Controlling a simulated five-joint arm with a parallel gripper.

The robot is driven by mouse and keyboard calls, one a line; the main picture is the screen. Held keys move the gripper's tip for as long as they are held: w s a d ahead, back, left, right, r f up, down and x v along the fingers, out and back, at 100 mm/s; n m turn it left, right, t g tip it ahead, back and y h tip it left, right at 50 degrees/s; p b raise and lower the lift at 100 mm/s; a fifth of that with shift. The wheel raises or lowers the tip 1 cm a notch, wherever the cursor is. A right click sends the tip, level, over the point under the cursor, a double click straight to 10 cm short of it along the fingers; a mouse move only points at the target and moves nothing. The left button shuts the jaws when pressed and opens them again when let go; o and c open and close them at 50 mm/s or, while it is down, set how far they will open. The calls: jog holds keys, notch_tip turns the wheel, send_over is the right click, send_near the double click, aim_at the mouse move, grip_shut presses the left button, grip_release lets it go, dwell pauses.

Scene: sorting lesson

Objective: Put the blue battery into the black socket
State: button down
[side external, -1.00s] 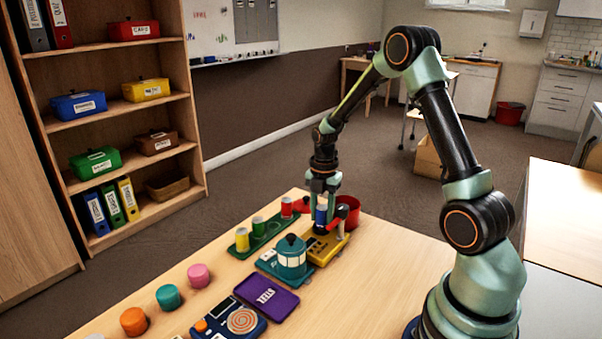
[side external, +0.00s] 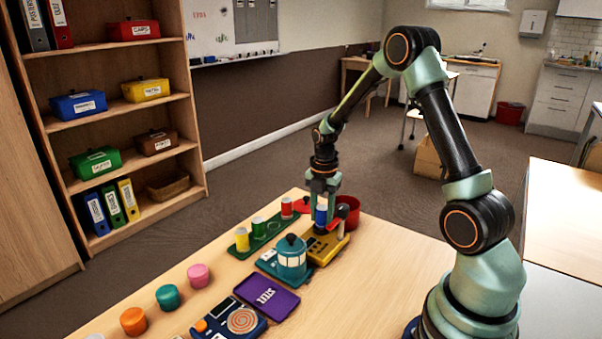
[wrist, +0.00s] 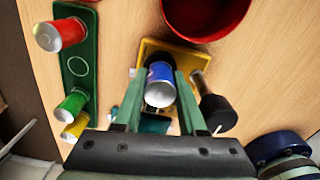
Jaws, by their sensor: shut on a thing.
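The blue battery (side external: 321,216) is upright between the fingers of my gripper (side external: 322,196), which is shut on it. In the wrist view its silvery top end (wrist: 161,93) faces the camera, between the green fingers (wrist: 160,80). The black socket (side external: 320,230) shows as a dark patch directly under the battery, on the yellow base (side external: 327,247). The battery's lower end is at or just above the socket; I cannot tell how far in it sits.
A red bin (side external: 348,210) stands behind. A green tray (side external: 268,236) holds red, green and yellow cylinders at the left. A teal lantern-like pot (side external: 291,262) stands in front.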

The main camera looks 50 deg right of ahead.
aim_at(322, 206)
jog(key=shift+f, duration=0.45)
jog(key=c, duration=0.8)
grip_release()
jog(key=shift+o, duration=0.2)
jog(key=shift+r, duration=5.5)
jog(key=shift+r, duration=3)
jog(key=s+a+r+m+t, duration=0.2)
jog(key=s+a+m, duration=0.3)
jog(key=a+m, duration=0.4)
jog(key=s+a+r+m+t, duration=0.2)
jog(key=s+a+m+t, duration=0.1)
jog(key=a+m, duration=0.5)
jog(key=s+m, duration=0.1)
jog(key=m, duration=0.2)
jog(key=shift+s+a+t, duration=0.3)
jog(key=shift+s+a, duration=0.05)
jog(key=shift+s, duration=0.05)
